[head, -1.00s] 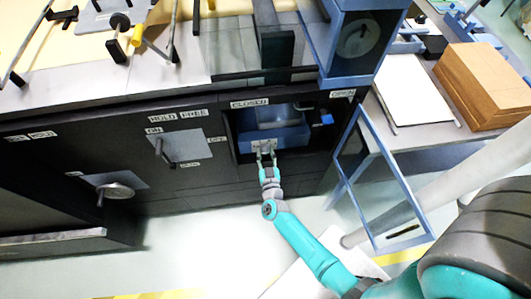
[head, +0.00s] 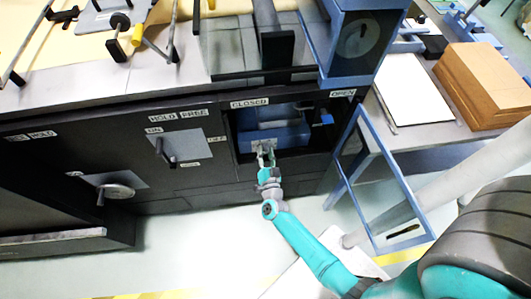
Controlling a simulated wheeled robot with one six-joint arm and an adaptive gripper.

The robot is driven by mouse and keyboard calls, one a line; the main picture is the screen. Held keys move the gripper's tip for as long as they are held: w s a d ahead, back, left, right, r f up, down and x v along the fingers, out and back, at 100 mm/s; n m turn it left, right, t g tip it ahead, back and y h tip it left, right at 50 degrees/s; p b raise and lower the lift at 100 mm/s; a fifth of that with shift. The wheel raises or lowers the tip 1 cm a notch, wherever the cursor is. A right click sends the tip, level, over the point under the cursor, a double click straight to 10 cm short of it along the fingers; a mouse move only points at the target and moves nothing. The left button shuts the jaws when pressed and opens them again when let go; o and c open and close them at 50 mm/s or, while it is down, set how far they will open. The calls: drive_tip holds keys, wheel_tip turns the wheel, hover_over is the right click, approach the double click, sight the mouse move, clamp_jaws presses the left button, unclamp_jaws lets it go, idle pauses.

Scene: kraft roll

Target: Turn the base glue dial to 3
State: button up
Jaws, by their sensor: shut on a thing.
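My gripper (head: 266,155) reaches into the open compartment in the dark machine front. It is shut on a small light-grey part (head: 263,145) on the front of a blue block (head: 285,137). I cannot tell whether this part is the base glue dial, and no number is readable there. Fingers and wrist hide part of it.
A blue-framed clear door (head: 378,185) stands open to the right of the compartment. A side table with white sheets (head: 405,86) and a brown stack (head: 485,85) is at the right. Clamps and tools lie on the machine top. Floor in front is mostly clear.

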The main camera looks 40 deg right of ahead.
drive_tip(key=shift+w+m, duration=0.1)
drive_tip(key=shift+m, duration=1.5)
drive_tip(key=shift+r, duration=0.1)
drive_tip(key=o, duration=1.2)
drive_tip(key=shift+d, duration=0.1)
drive_tip(key=shift+c, duration=0.2)
drive_tip(key=shift+s+a, duration=0.45)
drive_tip(key=shift+s, duration=0.05)
drive_tip(key=v, duration=1)
drive_tip(key=shift+s+a, duration=0.2)
drive_tip(key=shift+s, duration=0.15)
